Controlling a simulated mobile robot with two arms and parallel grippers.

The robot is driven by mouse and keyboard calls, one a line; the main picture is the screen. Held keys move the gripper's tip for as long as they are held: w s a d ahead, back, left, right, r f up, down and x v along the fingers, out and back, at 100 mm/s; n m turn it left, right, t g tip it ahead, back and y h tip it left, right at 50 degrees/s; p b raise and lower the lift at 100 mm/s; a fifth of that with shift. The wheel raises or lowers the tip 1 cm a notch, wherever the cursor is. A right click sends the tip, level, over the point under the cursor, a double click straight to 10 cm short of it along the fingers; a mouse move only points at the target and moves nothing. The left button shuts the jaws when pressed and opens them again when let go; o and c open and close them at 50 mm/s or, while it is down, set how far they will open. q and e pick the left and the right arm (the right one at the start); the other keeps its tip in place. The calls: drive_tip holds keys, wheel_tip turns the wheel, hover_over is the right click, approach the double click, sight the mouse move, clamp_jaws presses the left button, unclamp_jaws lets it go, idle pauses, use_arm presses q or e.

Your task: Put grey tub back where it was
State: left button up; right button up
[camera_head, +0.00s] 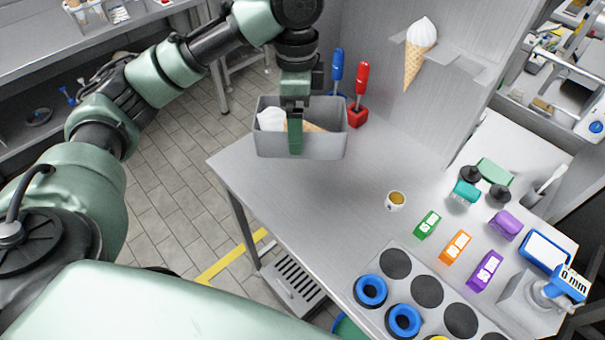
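The grey tub (330,143) is at the far left part of the metal table, with a white-topped ice cream cone (270,119) lying in it. My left gripper (295,138) comes down from above at the middle of the tub's near wall. One finger shows outside that wall; the other is hidden, and the gripper appears shut on the wall. The tub looks level. I cannot tell whether its bottom touches the table or is slightly above it. My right gripper is not in view.
Blue (338,68) and red (360,92) handled tools stand behind the tub. A cone sign (418,52) is on the back panel. A small cup (396,201), coloured blocks (455,246) and a plate with round pads (427,291) occupy the right. The table's middle (330,200) is clear.

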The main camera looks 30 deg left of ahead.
use_arm(q)
drive_tip(key=f, duration=0.8)
drive_tip(key=f+p, duration=0.1)
drive_tip(key=f, duration=0.4)
drive_tip(key=shift+s, duration=0.3)
wheel_tip(320, 180, down, 4)
drive_tip(key=shift+r, duration=0.15)
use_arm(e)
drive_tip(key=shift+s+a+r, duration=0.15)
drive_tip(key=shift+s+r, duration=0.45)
use_arm(q)
drive_tip(key=o, duration=1.3)
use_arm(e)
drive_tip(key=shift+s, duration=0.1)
use_arm(q)
wheel_tip(320, 180, up, 12)
drive_tip(key=shift+r+b, duration=0.1)
drive_tip(key=shift+b, duration=0.55)
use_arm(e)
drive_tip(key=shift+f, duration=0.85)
